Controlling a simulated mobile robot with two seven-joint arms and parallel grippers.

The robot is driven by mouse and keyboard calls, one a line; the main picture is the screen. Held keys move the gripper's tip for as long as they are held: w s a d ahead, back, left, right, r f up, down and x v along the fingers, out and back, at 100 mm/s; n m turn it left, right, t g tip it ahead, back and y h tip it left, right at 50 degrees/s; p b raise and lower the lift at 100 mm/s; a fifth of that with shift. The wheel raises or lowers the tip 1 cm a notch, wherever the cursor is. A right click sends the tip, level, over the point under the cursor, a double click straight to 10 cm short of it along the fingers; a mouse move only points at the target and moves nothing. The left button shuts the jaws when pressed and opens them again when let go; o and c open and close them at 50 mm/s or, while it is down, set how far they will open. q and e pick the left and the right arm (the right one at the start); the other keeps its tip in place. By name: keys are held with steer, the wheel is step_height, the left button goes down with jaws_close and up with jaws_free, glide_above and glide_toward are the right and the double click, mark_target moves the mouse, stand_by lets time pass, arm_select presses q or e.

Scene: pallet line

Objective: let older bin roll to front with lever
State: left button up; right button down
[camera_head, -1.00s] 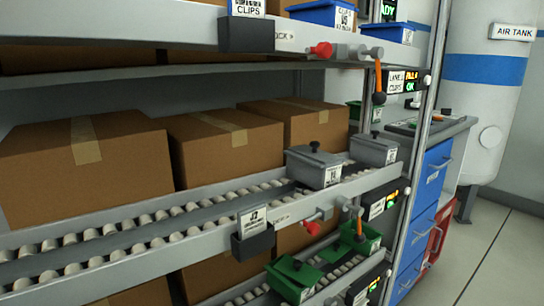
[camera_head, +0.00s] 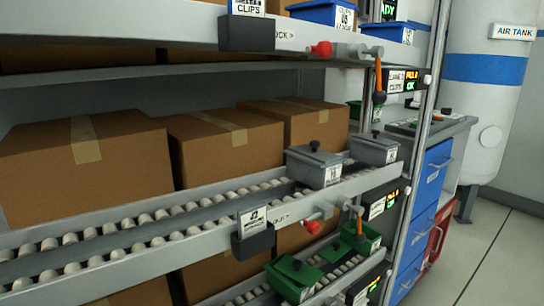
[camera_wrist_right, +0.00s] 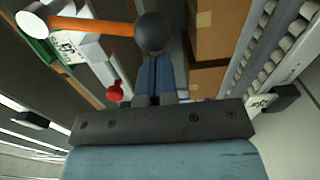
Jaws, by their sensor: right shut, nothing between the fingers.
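Two grey bins with dark knobs, a front one (camera_head: 313,167) and one behind it (camera_head: 374,149), sit on the middle roller lane. An orange lever (camera_head: 355,209) is at that lane's front rail, beside a red knob (camera_head: 311,227). Another orange lever (camera_head: 378,76) hangs at the shelf above. In the right wrist view my right gripper (camera_wrist_right: 153,60) is shut and empty. Its blue fingers point at the black ball (camera_wrist_right: 154,32) of an orange lever (camera_wrist_right: 95,26), very near it; contact is unclear. I cannot tell which lane's lever this is. My left gripper is not in view.
Green bins (camera_head: 293,279) sit on the lower lane and blue bins (camera_head: 322,13) on the top one. Large cardboard boxes (camera_head: 85,165) stand behind the rollers. A red knob (camera_wrist_right: 115,91) is close to my right fingers. Open floor (camera_head: 485,255) lies to the right.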

steer(key=shift+w+d+b, duration=0.55)
steer(key=shift+w+d, duration=0.95)
steer(key=shift+d, duration=0.5)
steer(key=a+p+v, duration=0.1)
steer(key=p+v, duration=0.2)
steer(key=v, duration=0.5)
steer(key=shift+s, duration=0.4)
steer(key=shift+s, duration=0.1)
